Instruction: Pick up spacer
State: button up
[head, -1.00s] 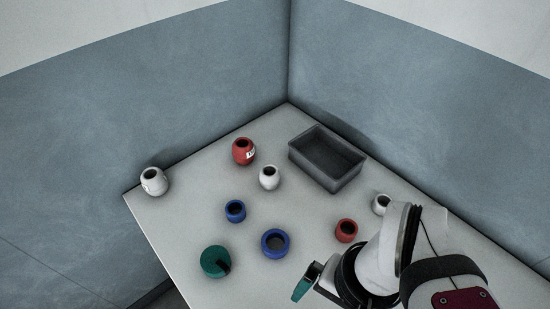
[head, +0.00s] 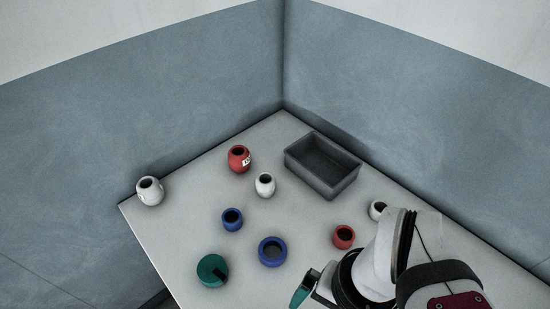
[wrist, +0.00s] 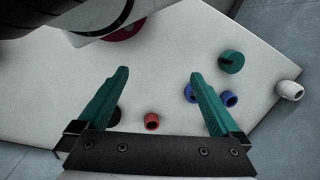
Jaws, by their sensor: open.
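No piece is labelled as the spacer, so I cannot tell which it is. A wide blue ring (head: 272,262) and a smaller blue hollow piece (head: 232,226) stand on the table. Small red (head: 343,242) and white (head: 265,191) hollow pieces stand farther right and back. My gripper (wrist: 158,75) is open and empty, its teal fingers apart above the table. In the wrist view, the green disc (wrist: 231,60) and the blue pieces lie right of or beside the right finger. In the head view my gripper is at the bottom edge.
A grey open bin (head: 342,183) stands at the back right, seemingly empty. A larger red float (head: 239,164) and a white one (head: 150,196) stand toward the back and left corner. Another white piece (head: 377,208) is near my arm. Walls rise behind the table.

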jog(key=w+d+f+n+h, duration=0.1)
jog(key=w+d+f+n, duration=0.15)
jog(key=w+n, duration=0.55)
jog(key=w+d+f+n, duration=0.1)
jog(key=w+d+n, duration=0.3)
jog(key=w+n, duration=0.35)
jog(key=w+d+f+n+h, duration=0.1)
jog(key=w+d+f+n, duration=0.15)
jog(key=w+n, duration=0.5)
jog(key=f, duration=1)
jog(key=w+f, duration=0.1)
jog(key=f, duration=0.4)
jog(key=shift+w+d+f, duration=0.1)
jog(key=shift+d+f, duration=0.1)
jog(key=shift+d, duration=0.05)
jog(key=c, duration=1.4)
